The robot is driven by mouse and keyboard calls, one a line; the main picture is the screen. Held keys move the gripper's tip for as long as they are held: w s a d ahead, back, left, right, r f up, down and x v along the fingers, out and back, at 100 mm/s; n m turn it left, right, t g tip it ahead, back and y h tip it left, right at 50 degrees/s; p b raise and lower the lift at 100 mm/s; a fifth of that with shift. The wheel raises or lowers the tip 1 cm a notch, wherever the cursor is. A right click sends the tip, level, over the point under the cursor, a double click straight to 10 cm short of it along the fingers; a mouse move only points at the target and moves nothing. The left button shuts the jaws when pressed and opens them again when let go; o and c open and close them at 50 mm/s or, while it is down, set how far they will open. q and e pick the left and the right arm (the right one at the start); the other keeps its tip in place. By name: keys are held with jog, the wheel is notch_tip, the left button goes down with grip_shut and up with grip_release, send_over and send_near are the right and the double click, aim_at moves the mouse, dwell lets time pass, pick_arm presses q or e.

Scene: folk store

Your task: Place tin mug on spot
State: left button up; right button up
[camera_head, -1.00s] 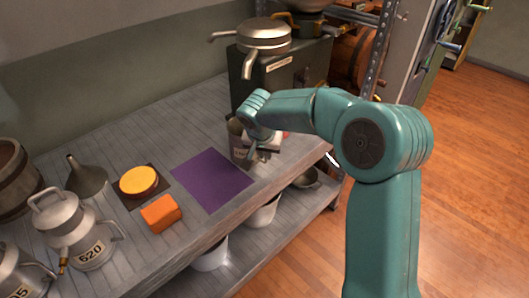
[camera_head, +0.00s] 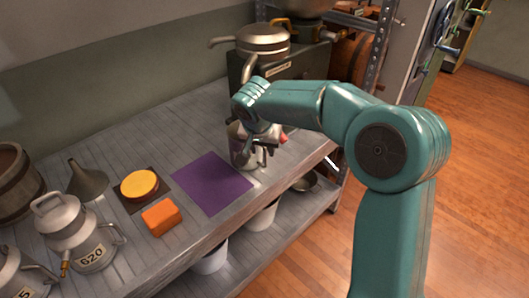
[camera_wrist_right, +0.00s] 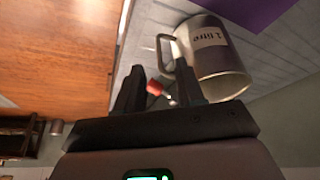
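The tin mug (camera_head: 240,150), grey metal with a side handle, stands on the grey shelf just right of the purple square (camera_head: 211,184). My right arm partly hides its top. In the right wrist view the mug (camera_wrist_right: 220,62) shows its "1 litre" label, and its handle points toward the gripper. My right gripper (camera_wrist_right: 158,82) is open, with the handle just ahead of its fingertips; I cannot tell whether they touch. A purple patch (camera_wrist_right: 240,10) shows beyond the mug. My left gripper is not in view.
A red-tipped piece (camera_wrist_right: 155,88) shows between the fingers in the wrist view. An orange block (camera_head: 161,216), a yellow round on a dark square (camera_head: 139,184), a funnel (camera_head: 87,181) and a milk can (camera_head: 75,235) stand left. A dark box (camera_head: 285,82) stands behind. The purple square is bare.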

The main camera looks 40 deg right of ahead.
jog(key=v, duration=0.6)
jog(key=shift+r+p, duration=0.3)
jog(key=shift+p, duration=0.05)
jog(key=shift+s+a, duration=0.1)
